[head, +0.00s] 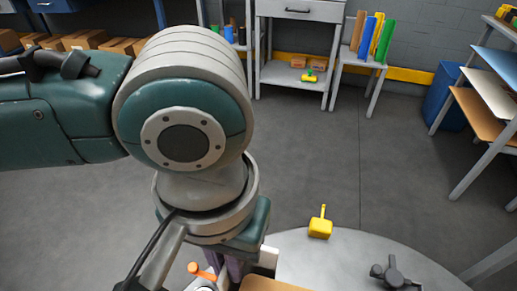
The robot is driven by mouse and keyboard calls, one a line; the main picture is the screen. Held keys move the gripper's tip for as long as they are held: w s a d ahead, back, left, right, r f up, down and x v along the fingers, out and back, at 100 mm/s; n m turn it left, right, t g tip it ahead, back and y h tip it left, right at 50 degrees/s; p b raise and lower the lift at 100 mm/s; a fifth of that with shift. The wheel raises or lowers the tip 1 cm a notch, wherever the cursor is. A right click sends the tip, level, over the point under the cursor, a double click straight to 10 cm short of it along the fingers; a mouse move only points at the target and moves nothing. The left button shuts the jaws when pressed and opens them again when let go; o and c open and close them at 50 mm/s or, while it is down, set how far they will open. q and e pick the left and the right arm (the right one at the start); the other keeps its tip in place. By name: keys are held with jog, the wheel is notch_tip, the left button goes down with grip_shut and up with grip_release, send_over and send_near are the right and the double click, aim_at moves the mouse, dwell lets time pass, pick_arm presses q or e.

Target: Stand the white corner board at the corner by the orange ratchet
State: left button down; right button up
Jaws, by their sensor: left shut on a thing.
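My left gripper (234,266) is at the bottom of the head view, below the large wrist of my left arm. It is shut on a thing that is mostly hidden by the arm. A white piece (268,257) shows right beside the gripper and looks like the top part of the white corner board; its lower end is out of view. The orange ratchet (201,271) shows just left of the gripper, partly cut off by the bottom edge. A brown surface (268,285) shows just below the white piece. My right gripper is not in view.
A grey round surface (350,255) bears a yellow tool (320,223) and a dark grey knobbed part (393,274). Coloured boards (372,38) stand on a stand at the back. A shelf rack (490,95) and a blue bin (445,97) are at right. The floor between is clear.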

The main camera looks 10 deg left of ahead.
pick_arm(q)
jog(key=shift+f, duration=0.25)
dwell(0.3)
jog(key=c, duration=0.9)
grip_release()
jog(key=shift+r, duration=0.1)
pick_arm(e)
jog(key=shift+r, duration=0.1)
